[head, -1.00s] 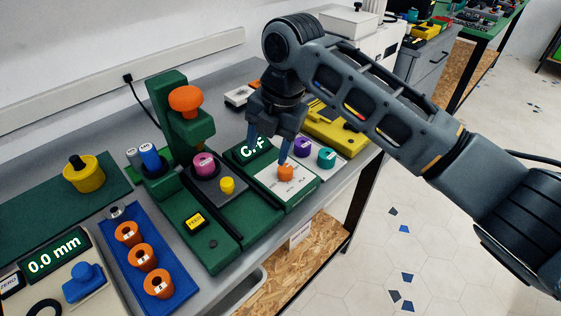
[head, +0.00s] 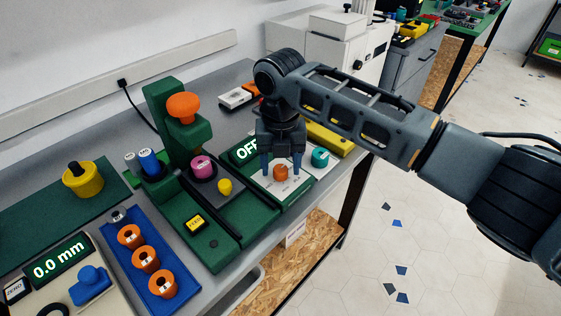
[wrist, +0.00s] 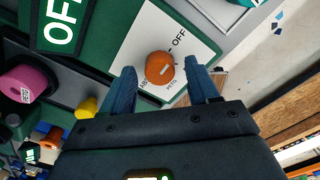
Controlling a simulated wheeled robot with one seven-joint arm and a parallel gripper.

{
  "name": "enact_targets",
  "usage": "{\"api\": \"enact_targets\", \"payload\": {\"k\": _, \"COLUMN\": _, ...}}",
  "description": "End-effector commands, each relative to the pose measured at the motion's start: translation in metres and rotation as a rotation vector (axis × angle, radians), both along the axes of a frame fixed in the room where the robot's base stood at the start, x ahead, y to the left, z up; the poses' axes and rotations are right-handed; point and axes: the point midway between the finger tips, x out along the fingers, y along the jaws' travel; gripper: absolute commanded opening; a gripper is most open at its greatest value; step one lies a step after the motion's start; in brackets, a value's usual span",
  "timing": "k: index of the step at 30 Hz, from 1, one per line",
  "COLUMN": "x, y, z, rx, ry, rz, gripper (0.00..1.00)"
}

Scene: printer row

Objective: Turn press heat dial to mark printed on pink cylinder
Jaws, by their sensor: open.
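The orange heat dial (head: 281,172) sits on a white plate on the green press (head: 200,225). In the wrist view the dial (wrist: 160,66) shows a pale pointer line, with "OFF" and other marks printed around it. The press display (head: 246,149) reads "OFF". The pink cylinder (head: 203,167) stands on a dark block left of the dial; a label shows on its end in the wrist view (wrist: 25,90), too small to read surely. My gripper (head: 281,172) is open, fingers pointing down on either side of the dial, with no clear contact.
A yellow knob (head: 225,187) stands close left of the dial and a teal cylinder (head: 320,156) close right. The press column with an orange knob (head: 183,107) rises behind. A blue tray (head: 118,243) holds orange rings at the front left.

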Motion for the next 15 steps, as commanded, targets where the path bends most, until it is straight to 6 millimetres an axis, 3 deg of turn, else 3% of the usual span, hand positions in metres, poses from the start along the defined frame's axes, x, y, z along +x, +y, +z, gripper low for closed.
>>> {"api": "enact_targets", "payload": {"k": 9, "x": 0.0001, "y": 0.0, "z": -0.0033, "rx": 0.0, "ry": 0.0, "rz": 0.0, "gripper": 0.6}}
{"api": "enact_targets", "payload": {"k": 15, "x": 0.0001, "y": 0.0001, "z": -0.0032, "rx": 0.0, "ry": 0.0, "rz": 0.0, "gripper": 0.41}}
